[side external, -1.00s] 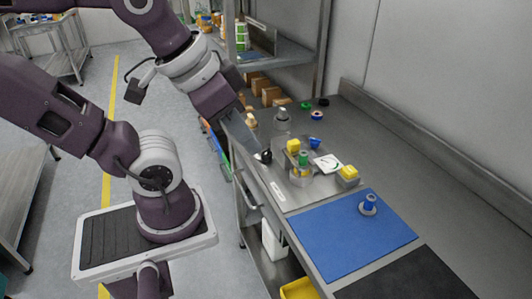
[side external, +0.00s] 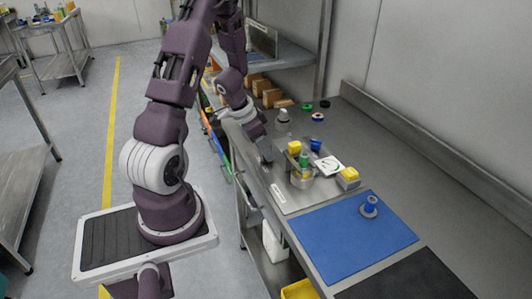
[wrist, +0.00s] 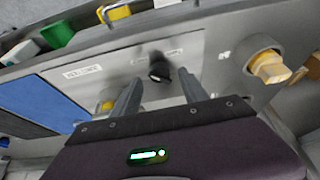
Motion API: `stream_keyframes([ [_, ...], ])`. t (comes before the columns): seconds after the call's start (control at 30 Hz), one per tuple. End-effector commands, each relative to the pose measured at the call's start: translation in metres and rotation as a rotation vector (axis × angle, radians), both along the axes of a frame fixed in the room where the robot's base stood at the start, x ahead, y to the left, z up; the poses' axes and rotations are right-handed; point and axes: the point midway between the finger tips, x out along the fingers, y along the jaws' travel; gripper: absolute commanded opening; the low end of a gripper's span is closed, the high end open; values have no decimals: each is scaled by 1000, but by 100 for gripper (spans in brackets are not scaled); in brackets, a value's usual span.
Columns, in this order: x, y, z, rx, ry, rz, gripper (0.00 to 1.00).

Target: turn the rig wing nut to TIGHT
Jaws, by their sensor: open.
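In the wrist view a small black knob (wrist: 158,70), which I take to be the rig wing nut, stands on the grey rig plate (wrist: 190,45). Faint markings lie beside it; I cannot read them. My gripper (wrist: 160,84) is open, its two fingers on either side of the line to the knob. The knob shows just beyond the fingertips; contact is not visible. In the side view my gripper (side external: 267,152) is low over the left edge of the rig plate (side external: 290,198) and hides the knob.
A blue mat (side external: 345,245) bears a blue part (side external: 369,204).

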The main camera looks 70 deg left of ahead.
Motion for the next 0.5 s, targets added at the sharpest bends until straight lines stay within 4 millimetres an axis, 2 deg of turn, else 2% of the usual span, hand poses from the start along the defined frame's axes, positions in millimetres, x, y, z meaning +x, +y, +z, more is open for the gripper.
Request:
stream_keyframes([
  [0.17,8,0,-21,0,0,0,52],
  [0.43,10,0,-23,4,-1,-1,52],
  [0.5,10,0,-23,4,-1,-2,38],
])
